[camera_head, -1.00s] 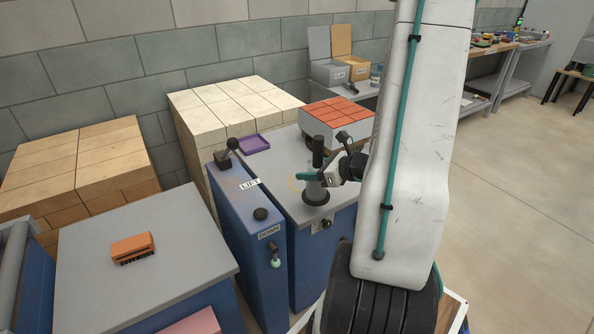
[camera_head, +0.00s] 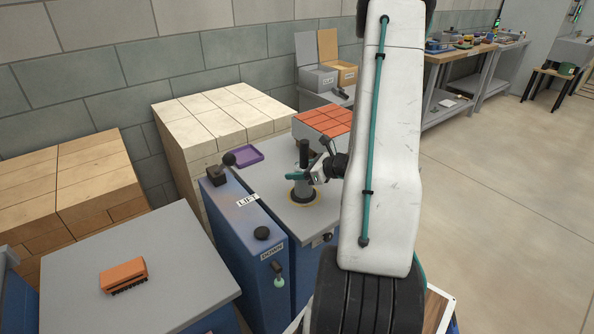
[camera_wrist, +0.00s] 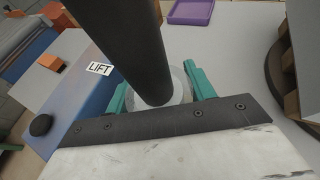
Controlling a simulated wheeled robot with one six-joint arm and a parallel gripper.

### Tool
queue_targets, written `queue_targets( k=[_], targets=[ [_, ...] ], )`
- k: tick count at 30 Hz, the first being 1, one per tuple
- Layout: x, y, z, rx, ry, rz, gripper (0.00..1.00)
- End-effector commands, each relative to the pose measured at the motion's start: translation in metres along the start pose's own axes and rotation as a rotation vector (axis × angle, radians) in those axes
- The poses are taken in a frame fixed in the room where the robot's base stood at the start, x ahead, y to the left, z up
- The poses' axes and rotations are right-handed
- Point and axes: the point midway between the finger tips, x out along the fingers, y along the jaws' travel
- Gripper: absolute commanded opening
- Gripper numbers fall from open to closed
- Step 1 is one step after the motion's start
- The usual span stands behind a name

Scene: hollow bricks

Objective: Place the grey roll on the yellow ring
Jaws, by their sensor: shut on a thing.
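In the wrist view the black post hides part of the roll (camera_wrist: 183,86), which sits between the fingers (camera_wrist: 160,92). The yellow ring (camera_head: 318,198) shows as a thin rim around the roll's dark base on the grey machine top. I cannot tell whether the base touches the surface or hangs just above it.
A blue lift cabinet (camera_head: 240,225) with black knobs stands left of the machine top. A purple tray (camera_head: 243,154) and a grey block with orange-red tiles (camera_head: 322,122) lie behind the roll.

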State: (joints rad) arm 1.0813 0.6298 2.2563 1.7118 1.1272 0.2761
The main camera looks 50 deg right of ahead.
Motion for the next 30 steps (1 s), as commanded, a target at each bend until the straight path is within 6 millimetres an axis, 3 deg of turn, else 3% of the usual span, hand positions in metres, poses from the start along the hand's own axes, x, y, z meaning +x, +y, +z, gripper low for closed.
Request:
queue_targets(
  k=[10,11,12,13,23,30],
  targets=[
    [0.001,-0.001,-0.003,-0.001,-0.002,-0.001,0.17],
    [0.001,0.0,-0.002,-0.002,-0.001,-0.001,0.62],
    [0.001,0.0,-0.002,-0.002,-0.001,-0.001,0.73],
    [0.001,0.0,-0.002,-0.002,-0.001,-0.001,0.76],
    [0.0,0.0,0.001,-0.003,-0.001,-0.001,0.76],
    [-0.04,-0.002,0.0,-0.001,-0.002,-0.006,0.76]
  ],
)
